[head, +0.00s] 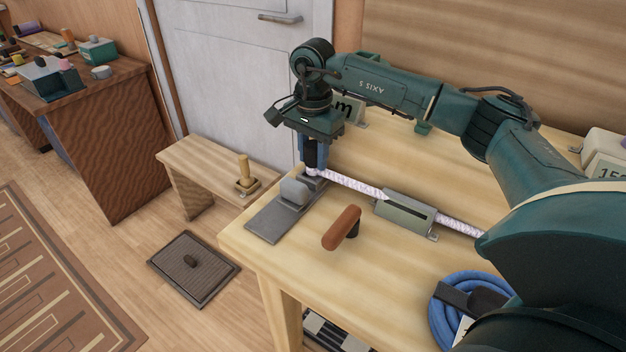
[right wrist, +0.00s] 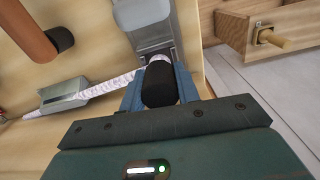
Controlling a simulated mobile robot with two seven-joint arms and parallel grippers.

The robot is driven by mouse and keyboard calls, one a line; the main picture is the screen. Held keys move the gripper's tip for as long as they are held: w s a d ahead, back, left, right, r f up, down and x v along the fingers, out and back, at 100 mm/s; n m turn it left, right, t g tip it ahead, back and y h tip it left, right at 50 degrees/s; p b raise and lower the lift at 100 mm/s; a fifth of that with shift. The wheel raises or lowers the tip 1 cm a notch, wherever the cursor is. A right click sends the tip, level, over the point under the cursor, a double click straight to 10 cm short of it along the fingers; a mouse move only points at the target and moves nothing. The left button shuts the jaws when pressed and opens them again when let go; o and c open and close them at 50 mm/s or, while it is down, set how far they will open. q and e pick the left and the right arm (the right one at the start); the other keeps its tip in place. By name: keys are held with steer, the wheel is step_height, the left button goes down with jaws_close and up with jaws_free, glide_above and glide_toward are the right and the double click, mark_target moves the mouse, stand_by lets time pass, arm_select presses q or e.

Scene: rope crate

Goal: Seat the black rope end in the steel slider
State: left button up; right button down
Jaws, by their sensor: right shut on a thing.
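My right gripper (head: 311,166) is shut on the black rope end (right wrist: 159,84), with its blue fingers on either side in the right wrist view (right wrist: 160,92). The white patterned rope (head: 350,183) runs from the black end to the right, through a grey channel block (head: 405,212). A grey metal fixture, apparently the steel slider (head: 294,191), stands on a flat plate (head: 262,227) at the table's left edge. The rope end is right beside it, at its slotted side (right wrist: 158,50). Whether the end touches the slot is hidden by the fingers. My left gripper is not in view.
A blue rope coil (head: 441,318) lies at the front right. A low bench (head: 205,160) with a wooden peg (head: 244,171) stands left of the table. The front middle of the table is clear.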

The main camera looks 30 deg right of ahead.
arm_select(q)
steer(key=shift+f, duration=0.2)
arm_select(e)
steer(key=shift+f, duration=0.3)
arm_select(q)
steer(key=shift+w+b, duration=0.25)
steer(key=shift+b, duration=0.05)
arm_select(e)
steer(key=shift+f, duration=0.25)
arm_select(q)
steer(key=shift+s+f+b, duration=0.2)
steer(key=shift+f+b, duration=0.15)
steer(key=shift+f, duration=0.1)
arm_select(e)
steer(key=shift+f, duration=0.55)
steer(key=c, duration=0.9)
jaws_free()
steer(key=shift+c, duration=0.2)
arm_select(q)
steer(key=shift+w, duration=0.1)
arm_select(e)
steer(key=shift+r, duration=0.65)
step_height(320, 180, up, 11)
steer(key=shift+r+p, duration=0.15)
steer(key=shift+p, duration=0.4)
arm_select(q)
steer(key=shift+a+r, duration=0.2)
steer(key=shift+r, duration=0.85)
arm_select(e)
steer(key=shift+r, duration=0.25)
